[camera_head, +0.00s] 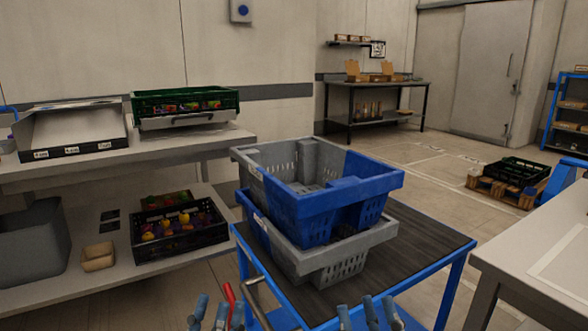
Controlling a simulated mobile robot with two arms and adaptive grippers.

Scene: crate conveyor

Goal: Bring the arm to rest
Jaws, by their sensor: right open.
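My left gripper (217,314) shows only as blue fingertips at the bottom edge of the head view, left of centre. A narrow red piece (229,292) stands beside its tips; I cannot tell whether it is gripped. My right gripper (368,314) shows as blue fingertips at the bottom edge, right of centre. It is open, and I see nothing between its fingers. Both are in front of the blue trolley (455,270), low in the picture. The rest of both arms is out of view.
Two stacked grey-and-blue crates, the upper (375,184) and the lower (375,238), stand on the trolley's dark top. A grey curved bar (257,297) is close to the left gripper. A shelf bench (170,143) is at left, a pale table (535,255) at right.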

